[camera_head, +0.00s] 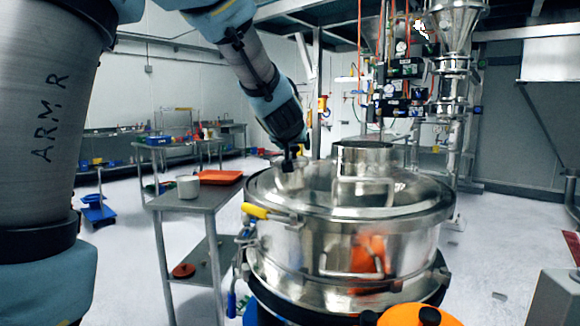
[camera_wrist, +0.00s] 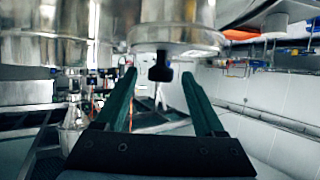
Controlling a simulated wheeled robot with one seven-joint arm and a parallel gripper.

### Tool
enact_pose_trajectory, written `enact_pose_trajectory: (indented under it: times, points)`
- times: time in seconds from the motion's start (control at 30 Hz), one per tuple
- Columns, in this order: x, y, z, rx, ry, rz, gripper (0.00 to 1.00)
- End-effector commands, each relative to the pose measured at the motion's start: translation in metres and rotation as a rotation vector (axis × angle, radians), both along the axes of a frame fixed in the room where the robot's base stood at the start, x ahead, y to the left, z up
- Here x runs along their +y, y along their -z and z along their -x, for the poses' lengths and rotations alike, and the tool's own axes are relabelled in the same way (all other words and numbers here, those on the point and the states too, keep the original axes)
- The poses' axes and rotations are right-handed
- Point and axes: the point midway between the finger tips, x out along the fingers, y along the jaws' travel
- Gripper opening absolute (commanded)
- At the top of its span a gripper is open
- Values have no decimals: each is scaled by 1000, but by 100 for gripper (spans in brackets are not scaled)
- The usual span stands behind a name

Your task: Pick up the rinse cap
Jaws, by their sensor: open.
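The likely rinse cap is a small steel cap (camera_head: 290,180) on the left part of the sifter lid (camera_head: 400,193). In the wrist view, a black knob (camera_wrist: 160,68) sticks out from a shiny steel body (camera_wrist: 172,38), between the tips of my two green fingers. My gripper (camera_wrist: 158,73) is open, with a gap on both sides of the knob and nothing held. In the head view, my gripper (camera_head: 290,152) is above the small steel cap at the end of my arm, and its fingers are too small to tell apart there.
The steel sifter (camera_head: 300,255) has a yellow-handled clamp (camera_head: 255,211) and a wide central collar (camera_head: 363,158). A grey side table (camera_head: 205,197) at left holds an orange tray (camera_head: 220,177) and a white cup (camera_head: 188,187). An orange round part (camera_head: 420,316) is at the front edge.

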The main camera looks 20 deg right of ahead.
Motion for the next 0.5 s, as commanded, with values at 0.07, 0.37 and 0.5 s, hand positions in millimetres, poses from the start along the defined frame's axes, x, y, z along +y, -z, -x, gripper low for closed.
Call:
enact_pose_trajectory:
  times: [0.07,0.37,0.5]
  points:
    - [-4,4,-7,0,0,0,71]
    - [-7,4,-11,0,1,0,71]
    - [-7,4,-10,0,1,0,55]
